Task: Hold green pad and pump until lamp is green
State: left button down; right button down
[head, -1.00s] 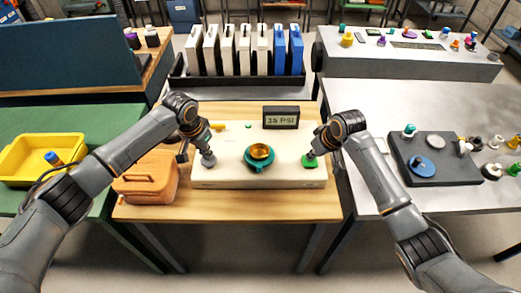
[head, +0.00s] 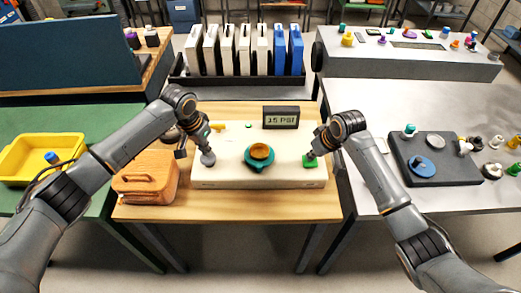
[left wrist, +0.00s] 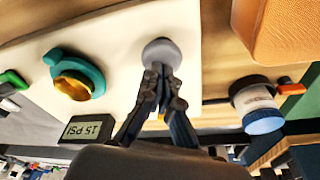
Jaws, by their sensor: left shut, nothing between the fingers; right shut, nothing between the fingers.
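A cream panel box (head: 225,176) stands on the wooden table. The green pad (head: 309,162) is at its right end, with my shut right gripper (head: 311,155) at it, apparently touching. A grey round knob (head: 208,159), perhaps the pump, is at its left end. My shut left gripper (head: 205,150) is at this knob; in the left wrist view the fingertips (left wrist: 160,70) meet the knob's edge (left wrist: 162,50), not gripping it. A display (head: 281,118) reads 15 PSI. A small green spot (head: 248,126) on the panel may be the lamp; it is too small to be sure.
A gold-topped teal fitting (head: 260,155) sits mid-panel between my grippers. An orange case (head: 146,178) stands close left of the panel. A yellow bin (head: 20,158) is far left. A dark tray with knobs (head: 435,172) lies on the right table. A rack of upright cases stands behind.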

pick_arm(q)
jog(key=shift+r, duration=0.1)
notch_tip(320, 180, up, 7)
dwell(0.8)
pick_arm(e)
jog(key=shift+r, duration=3.5)
